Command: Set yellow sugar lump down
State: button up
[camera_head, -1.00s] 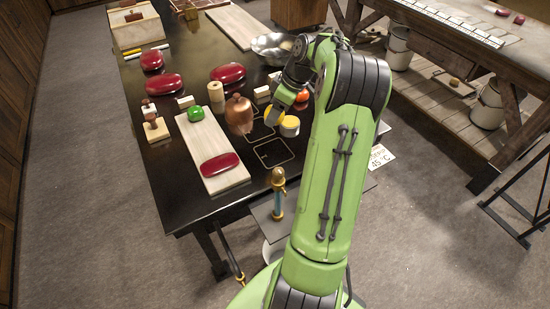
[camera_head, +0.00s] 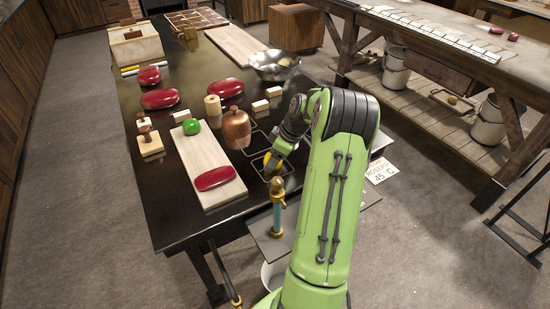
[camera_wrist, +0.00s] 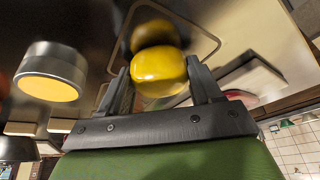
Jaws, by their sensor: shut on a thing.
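The yellow sugar lump (camera_wrist: 158,72) is glossy and rounded and sits between the two fingers of my gripper (camera_wrist: 160,88) in the wrist view. My gripper is shut on it. In the head view the lump (camera_head: 272,162) shows as a small yellow patch at the gripper (camera_head: 274,165), low over the black table (camera_head: 185,215) near its front right. A thin square outline (camera_wrist: 205,28) is on the dark surface around the lump's reflection in the wrist view. Whether the lump touches the table I cannot tell.
A metal tin with a yellow face (camera_wrist: 50,72) stands left of the lump in the wrist view; my arm hides it in the head view. A copper pot (camera_head: 236,130) and a pale board (camera_head: 208,165) with red and green lumps are to the left.

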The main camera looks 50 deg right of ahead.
jog(key=o, duration=1.1)
jog(key=shift+f, duration=0.1)
jog(key=shift+o, duration=0.2)
